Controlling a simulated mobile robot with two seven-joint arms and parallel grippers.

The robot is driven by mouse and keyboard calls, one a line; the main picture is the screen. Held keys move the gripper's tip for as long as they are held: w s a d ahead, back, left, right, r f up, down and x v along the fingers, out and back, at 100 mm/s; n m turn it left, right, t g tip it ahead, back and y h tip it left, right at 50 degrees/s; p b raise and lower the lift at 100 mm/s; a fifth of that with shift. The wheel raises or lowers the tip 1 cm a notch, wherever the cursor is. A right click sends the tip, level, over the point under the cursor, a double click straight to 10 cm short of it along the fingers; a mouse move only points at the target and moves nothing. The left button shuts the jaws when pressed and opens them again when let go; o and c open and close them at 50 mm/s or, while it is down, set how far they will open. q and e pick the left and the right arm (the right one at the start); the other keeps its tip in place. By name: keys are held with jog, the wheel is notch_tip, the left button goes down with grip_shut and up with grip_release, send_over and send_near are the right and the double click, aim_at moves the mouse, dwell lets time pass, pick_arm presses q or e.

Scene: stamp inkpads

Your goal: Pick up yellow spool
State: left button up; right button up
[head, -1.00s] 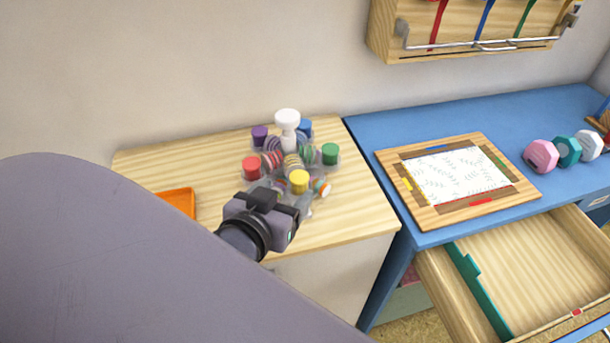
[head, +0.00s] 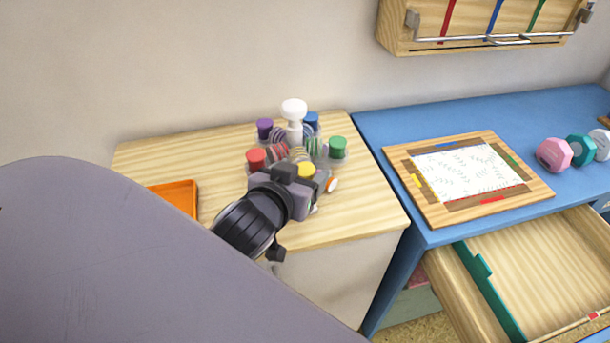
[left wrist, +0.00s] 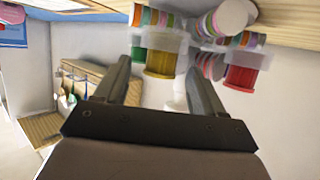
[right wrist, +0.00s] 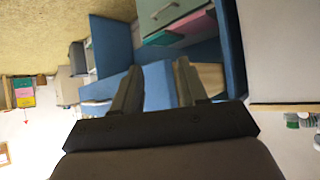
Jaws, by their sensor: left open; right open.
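The yellow spool (head: 306,170) is at the front of a round rack of coloured spools with a white knob (head: 294,108) on the wooden top. In the left wrist view the yellow spool (left wrist: 161,62) appears between the tips of my open left gripper (left wrist: 160,68). I see no clear contact, and the gap in depth is hard to judge. In the head view my left gripper (head: 305,188) is at the rack's front, partly hiding the yellow spool. My right gripper (right wrist: 155,75) is open and empty, away from the rack, in the right wrist view.
Red (head: 257,159), purple (head: 264,129), blue (head: 311,121) and green (head: 338,147) spools stand around the rack. An orange tray (head: 179,196) lies to the left. A wooden framed board (head: 422,205) is on the blue desk (head: 370,128), above an open drawer (head: 540,262).

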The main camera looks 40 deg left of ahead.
pick_arm(q)
jog(key=c, duration=1.1)
jog(key=shift+r, duration=0.15)
jog(key=shift+c, duration=0.2)
pick_arm(e)
jog(key=shift+r, duration=0.2)
